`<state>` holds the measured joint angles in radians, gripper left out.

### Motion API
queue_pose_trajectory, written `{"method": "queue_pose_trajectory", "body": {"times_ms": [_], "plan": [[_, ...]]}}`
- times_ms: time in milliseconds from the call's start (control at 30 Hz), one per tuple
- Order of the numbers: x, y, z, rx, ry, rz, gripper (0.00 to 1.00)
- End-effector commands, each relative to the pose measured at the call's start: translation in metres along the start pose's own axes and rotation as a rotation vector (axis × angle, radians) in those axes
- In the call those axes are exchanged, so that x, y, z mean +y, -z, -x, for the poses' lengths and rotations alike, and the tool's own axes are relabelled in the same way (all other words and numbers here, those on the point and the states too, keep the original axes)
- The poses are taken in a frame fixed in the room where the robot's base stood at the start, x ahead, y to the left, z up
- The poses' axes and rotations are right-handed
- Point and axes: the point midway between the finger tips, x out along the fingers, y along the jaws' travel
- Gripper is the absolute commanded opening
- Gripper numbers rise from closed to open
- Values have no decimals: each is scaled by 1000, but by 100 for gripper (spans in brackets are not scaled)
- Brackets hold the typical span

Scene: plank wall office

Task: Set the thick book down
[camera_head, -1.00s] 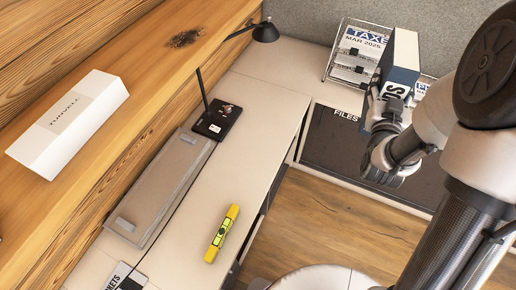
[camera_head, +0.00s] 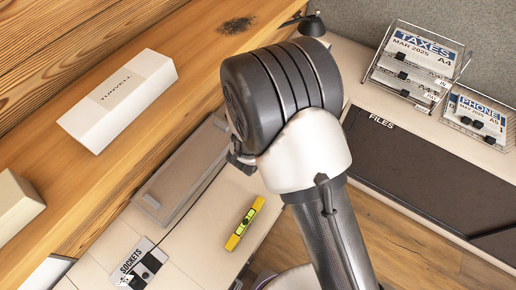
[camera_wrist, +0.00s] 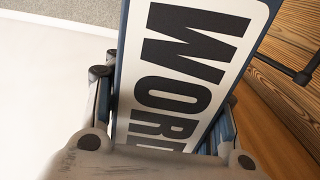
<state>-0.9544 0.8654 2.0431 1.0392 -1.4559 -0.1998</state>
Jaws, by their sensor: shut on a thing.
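The thick book (camera_wrist: 185,70) fills the middle of the wrist view, a dark blue book with a white label and large black letters reading WORD. My gripper (camera_wrist: 165,105) is shut on it, with a finger at each side. In the head view my arm covers the book and nearly all of the gripper, so the gap below the book cannot be told. The pale desk top (camera_head: 285,215) lies below my arm.
A long grey tray (camera_head: 185,175) and a yellow level (camera_head: 244,223) lie near my arm. A white box (camera_head: 118,100) rests on the wooden ledge (camera_head: 215,45). A black lamp (camera_head: 312,25), the TAXES rack (camera_head: 415,65), PHONE rack (camera_head: 478,118) and dark FILES surface (camera_head: 430,170) are beyond or right.

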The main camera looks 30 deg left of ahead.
Motion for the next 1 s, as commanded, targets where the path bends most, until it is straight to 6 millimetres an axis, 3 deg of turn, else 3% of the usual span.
{"method": "queue_pose_trajectory", "body": {"times_ms": [233,700,1000], "plan": [[-12,-16,13,2,-6,-1,0],[-12,-119,14,3,-5,0,0],[-12,-158,14,3,-4,-3,0]]}}
